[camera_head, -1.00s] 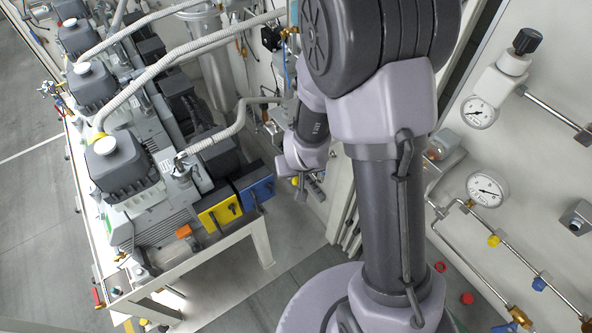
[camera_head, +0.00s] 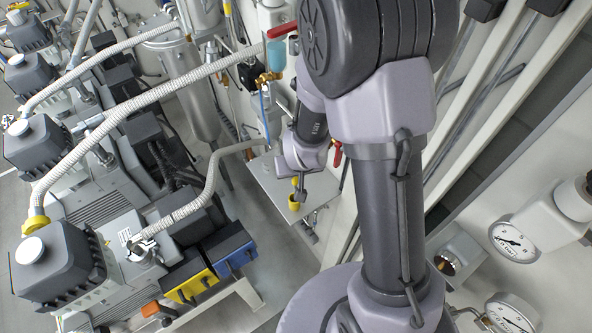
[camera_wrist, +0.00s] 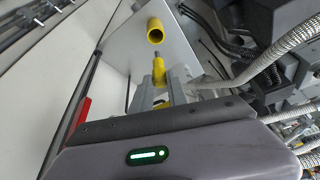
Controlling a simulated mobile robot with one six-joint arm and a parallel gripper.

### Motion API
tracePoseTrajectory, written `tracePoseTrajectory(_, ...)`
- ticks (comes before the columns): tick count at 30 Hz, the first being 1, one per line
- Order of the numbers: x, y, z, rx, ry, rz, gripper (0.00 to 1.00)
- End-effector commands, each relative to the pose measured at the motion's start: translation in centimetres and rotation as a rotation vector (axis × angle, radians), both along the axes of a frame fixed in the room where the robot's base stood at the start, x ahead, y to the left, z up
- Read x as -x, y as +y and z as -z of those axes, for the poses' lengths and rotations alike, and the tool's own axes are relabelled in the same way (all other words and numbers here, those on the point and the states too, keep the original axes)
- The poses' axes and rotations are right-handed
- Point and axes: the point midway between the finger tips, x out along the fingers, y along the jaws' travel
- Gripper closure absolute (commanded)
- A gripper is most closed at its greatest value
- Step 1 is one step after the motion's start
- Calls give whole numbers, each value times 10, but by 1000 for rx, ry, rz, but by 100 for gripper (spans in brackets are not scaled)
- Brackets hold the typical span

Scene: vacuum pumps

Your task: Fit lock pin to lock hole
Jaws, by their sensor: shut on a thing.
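The lock pin (camera_wrist: 159,71) is a yellow-handled pin with a thin grey metal tip, seen in the wrist view. My gripper (camera_wrist: 172,88) is shut on its yellow body. The tip points up the picture toward a yellow hollow collar (camera_wrist: 155,30), which appears to be the lock hole, with its dark opening facing the pin.
The grey plate (camera_head: 262,185) lies under my gripper. A red-handled brass valve (camera_head: 268,77) is above it. Vacuum pumps (camera_head: 65,265) with ribbed hoses stand at left. A panel with gauges (camera_head: 512,240) is at right. A red part (camera_wrist: 82,115) shows left in the wrist view.

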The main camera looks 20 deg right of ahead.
Motion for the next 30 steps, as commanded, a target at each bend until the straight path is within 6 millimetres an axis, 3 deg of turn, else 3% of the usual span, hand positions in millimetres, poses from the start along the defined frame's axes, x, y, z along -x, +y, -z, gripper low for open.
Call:
tracePoseTrajectory(1, 1, 0, 16, 0, 2, 0, 100)
tracePoseTrajectory(10, 1, 0, 63, 0, 1, 0, 100)
tracePoseTrajectory(30, 1, 0, 70, 0, 1, 0, 100)
